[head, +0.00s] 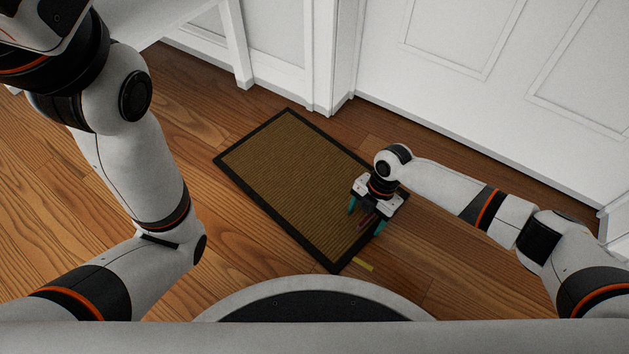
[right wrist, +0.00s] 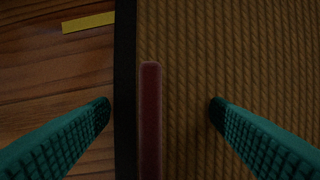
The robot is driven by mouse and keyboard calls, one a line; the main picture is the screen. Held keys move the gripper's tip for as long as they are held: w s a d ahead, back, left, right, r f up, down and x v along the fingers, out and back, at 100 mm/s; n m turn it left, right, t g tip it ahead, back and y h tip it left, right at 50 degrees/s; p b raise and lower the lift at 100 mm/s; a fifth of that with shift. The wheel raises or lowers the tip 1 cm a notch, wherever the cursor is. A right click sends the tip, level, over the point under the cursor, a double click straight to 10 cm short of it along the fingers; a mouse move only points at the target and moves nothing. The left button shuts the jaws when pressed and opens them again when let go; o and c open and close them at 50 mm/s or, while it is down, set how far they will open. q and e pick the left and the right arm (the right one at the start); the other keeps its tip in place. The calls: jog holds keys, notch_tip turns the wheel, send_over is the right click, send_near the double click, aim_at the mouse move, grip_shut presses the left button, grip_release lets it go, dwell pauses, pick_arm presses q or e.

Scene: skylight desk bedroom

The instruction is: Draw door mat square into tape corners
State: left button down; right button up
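The door mat (head: 285,165), brown and ribbed with a black border, lies flat and at a slant on the wooden floor. It fills the right of the right wrist view (right wrist: 255,60). A strip of yellow tape (head: 362,265) lies just off its near corner and also shows in the right wrist view (right wrist: 88,22). My right gripper (head: 366,218) is open above the mat's right edge. Its teal fingers (right wrist: 160,104) stand either side of a dark red bar (right wrist: 150,120) along the mat's border; contact cannot be told. My left gripper is out of view.
White panelled doors (head: 460,60) and a white post (head: 343,50) stand behind the mat. A white furniture leg (head: 238,45) stands at the back left. Bare wooden floor (head: 235,235) lies left of the mat.

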jog(key=shift+s+d+f, duration=0.15)
jog(key=shift+s+d, duration=0.1)
jog(key=shift+s, duration=0.1)
jog(key=shift+c, duration=1.2)
jog(key=shift+r+p, duration=0.25)
jog(key=shift+p, duration=0.3)
grip_shut()
jog(key=shift+w+a+r+p, duration=0.1)
jog(key=shift+r+p, duration=0.45)
jog(key=shift+r, duration=0.05)
jog(key=shift+s+d+p, duration=0.15)
jog(key=shift+d+p, duration=0.2)
jog(key=shift+d, duration=0.9)
jog(key=shift+s+d+p, duration=0.1)
jog(key=shift+d+p, duration=0.2)
jog(key=shift+d, duration=1.3)
jog(key=shift+n, duration=0.3)
jog(key=shift+s+d+p, duration=0.2)
jog(key=shift+d+p, duration=0.05)
jog(key=shift+d, duration=1.1)
jog(key=shift+s+d+p, duration=0.15)
jog(key=shift+d+p, duration=0.05)
jog(key=shift+d, duration=1.1)
jog(key=shift+s, duration=0.1)
